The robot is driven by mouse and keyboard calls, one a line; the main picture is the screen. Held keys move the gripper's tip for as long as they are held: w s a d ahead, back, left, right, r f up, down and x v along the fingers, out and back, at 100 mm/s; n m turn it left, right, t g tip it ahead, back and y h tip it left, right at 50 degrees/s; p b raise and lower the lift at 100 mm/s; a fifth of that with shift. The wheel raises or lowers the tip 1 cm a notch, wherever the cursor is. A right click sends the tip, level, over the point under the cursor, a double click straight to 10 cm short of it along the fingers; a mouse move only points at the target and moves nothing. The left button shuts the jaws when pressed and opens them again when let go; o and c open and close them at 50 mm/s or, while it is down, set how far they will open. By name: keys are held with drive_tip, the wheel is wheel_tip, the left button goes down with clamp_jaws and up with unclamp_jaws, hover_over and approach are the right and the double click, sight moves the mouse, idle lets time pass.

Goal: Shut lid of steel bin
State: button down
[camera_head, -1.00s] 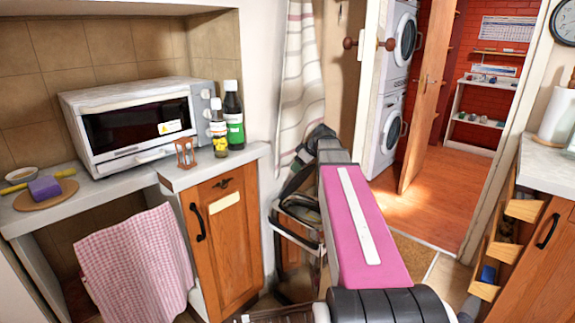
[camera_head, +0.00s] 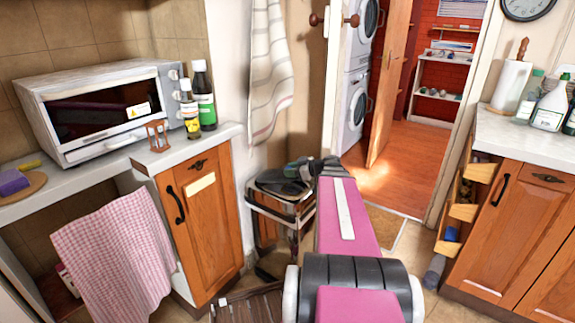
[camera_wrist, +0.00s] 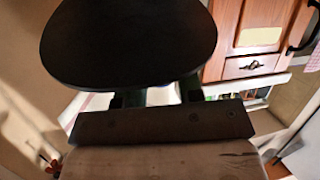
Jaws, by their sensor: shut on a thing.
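The steel bin (camera_head: 297,232) stands on the floor between the wooden cabinet and the doorway, its side shiny and partly hidden by my pink arm. Its dark lid (camera_head: 272,184) lies nearly flat over the top in the head view; whether it is fully seated I cannot tell. My gripper (camera_head: 298,169) is at the lid's far right edge. In the wrist view a dark rounded plate, seemingly the lid (camera_wrist: 128,42), sits right in front of my gripper (camera_wrist: 155,97), which appears shut on its edge. The fingertips are mostly hidden.
A wooden cabinet (camera_head: 212,225) with a black handle stands left of the bin, under a counter with a microwave (camera_head: 100,110) and bottles. The doorway floor (camera_head: 405,165) is clear. Cabinets (camera_head: 510,225) and open drawers stand at right.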

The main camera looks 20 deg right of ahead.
drive_tip(key=shift+s+d+f+t+y, duration=0.15)
drive_tip(key=shift+f, duration=0.25)
drive_tip(key=shift+s+d+f+t+y, duration=0.1)
drive_tip(key=shift+s+f+t+y, duration=0.05)
drive_tip(key=shift+f, duration=0.25)
drive_tip(key=c, duration=1.1)
unclamp_jaws()
drive_tip(key=shift+o, duration=0.2)
drive_tip(key=v, duration=1)
drive_tip(key=shift+s+d, duration=0.25)
drive_tip(key=shift+d, duration=0.05)
drive_tip(key=shift+r, duration=0.15)
